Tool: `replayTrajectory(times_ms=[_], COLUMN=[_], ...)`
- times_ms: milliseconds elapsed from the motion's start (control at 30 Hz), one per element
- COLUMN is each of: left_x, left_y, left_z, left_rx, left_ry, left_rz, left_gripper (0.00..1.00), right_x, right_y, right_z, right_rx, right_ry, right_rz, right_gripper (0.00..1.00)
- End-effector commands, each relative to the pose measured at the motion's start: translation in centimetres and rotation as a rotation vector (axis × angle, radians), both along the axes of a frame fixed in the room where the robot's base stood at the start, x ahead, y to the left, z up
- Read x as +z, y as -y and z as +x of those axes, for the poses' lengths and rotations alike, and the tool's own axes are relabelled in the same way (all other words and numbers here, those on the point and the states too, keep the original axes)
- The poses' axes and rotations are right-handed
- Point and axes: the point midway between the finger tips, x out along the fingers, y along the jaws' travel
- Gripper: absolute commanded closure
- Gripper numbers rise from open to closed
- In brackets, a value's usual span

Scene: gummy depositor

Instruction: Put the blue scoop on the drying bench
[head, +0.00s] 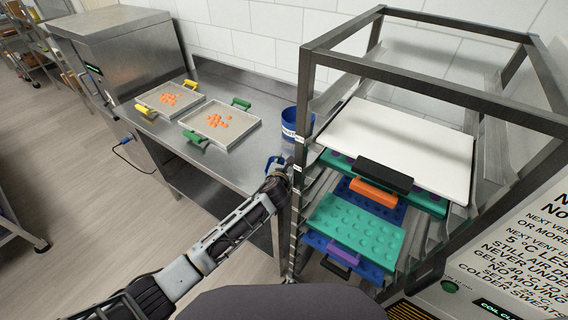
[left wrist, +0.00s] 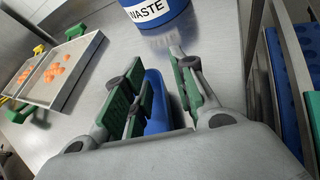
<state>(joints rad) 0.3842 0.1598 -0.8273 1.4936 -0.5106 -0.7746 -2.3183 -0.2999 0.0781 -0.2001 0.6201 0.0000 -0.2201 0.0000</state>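The blue scoop shows in the left wrist view (left wrist: 158,92), between the two fingers of my left gripper (left wrist: 158,75). In the head view a small blue part of the scoop (head: 271,163) shows at the gripper's tip, beside the rack. My left gripper (head: 281,170) is over the right end of the steel bench (head: 222,160). Its fingers stand apart, one on each side of the scoop, and I see no clear grip on both sides. Much of the scoop is hidden by the fingers. My right gripper is not in view.
A blue waste bin (head: 291,133) stands on the bench just beyond the gripper. Two trays of orange gummies (head: 243,133) (head: 192,108) lie to the left. A metal rack (head: 307,130) with trays and coloured moulds stands close on the right. Bare steel lies between trays and bin.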

Motion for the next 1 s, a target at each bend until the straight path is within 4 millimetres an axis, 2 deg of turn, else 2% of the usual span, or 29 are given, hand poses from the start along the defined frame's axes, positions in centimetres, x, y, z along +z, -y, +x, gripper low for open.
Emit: replayTrajectory(times_ms=[267, 800, 1000], left_x=[0.5, 2.3, 2.7], left_y=[-0.2, -0.9, -1.1], left_z=[-1.3, -5.6, -6.6], left_rx=[-0.001, -0.001, 0.000], left_ry=[0.000, 0.001, -0.001], left_rz=[0.001, 0.000, 0.001], left_gripper=[0.73, 0.73, 0.73], right_x=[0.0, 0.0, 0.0], right_y=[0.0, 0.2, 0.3], right_z=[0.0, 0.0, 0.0], right_rx=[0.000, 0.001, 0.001], right_ry=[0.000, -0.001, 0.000], right_rz=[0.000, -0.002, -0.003], right_gripper=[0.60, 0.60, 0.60])
